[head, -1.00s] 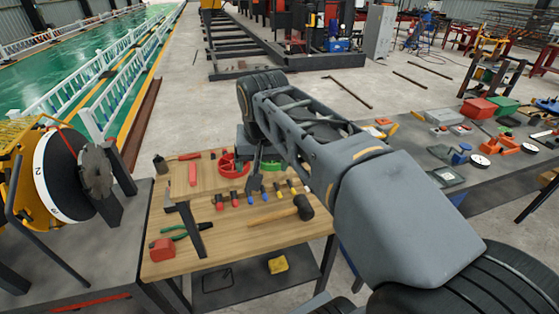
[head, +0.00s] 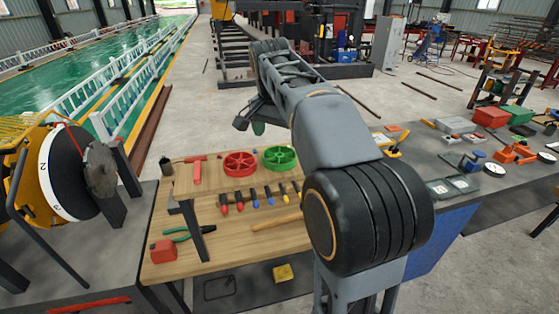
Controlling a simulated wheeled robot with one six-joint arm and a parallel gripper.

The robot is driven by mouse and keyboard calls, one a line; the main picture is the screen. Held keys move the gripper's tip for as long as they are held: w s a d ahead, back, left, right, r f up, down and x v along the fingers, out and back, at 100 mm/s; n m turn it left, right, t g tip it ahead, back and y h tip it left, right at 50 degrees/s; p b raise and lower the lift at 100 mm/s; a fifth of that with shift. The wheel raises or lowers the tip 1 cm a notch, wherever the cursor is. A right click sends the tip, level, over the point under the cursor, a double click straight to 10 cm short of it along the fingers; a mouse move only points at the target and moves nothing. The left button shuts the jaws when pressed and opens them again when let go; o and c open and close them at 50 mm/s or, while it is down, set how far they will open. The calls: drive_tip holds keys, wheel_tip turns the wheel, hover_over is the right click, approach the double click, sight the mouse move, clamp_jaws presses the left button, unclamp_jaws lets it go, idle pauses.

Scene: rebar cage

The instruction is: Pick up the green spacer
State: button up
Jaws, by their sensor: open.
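The green spacer (head: 280,158) is a round, spoked wheel lying on the raised wooden board at the back of the wooden table. A similar red spacer (head: 240,163) lies just left of it. My gripper (head: 248,123) is open, up and behind the two spacers in the picture, apart from both. A small dark green patch shows at its fingers; I cannot tell what it is. My arm hides part of the gripper and the table's right side.
Several red, blue and yellow-tipped pieces (head: 254,198) lie in front of the spacers. A red-handled tool (head: 197,168), green pliers (head: 189,234) and a red block (head: 163,252) are on the left. A grey bench (head: 462,187) with tools stands right.

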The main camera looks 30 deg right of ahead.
sight(279, 153)
drive_tip(key=shift+w+d+f, duration=0.1)
drive_tip(key=shift+d+f, duration=0.05)
drive_tip(key=shift+f, duration=0.95)
drive_tip(key=shift+w+d+f, duration=0.1)
drive_tip(key=shift+f, duration=1.05)
drive_tip(key=shift+w+d+f, duration=0.1)
drive_tip(key=shift+d+f, duration=0.05)
drive_tip(key=shift+f, duration=0.95)
drive_tip(key=shift+c, duration=0.2)
drive_tip(key=c, duration=0.7)
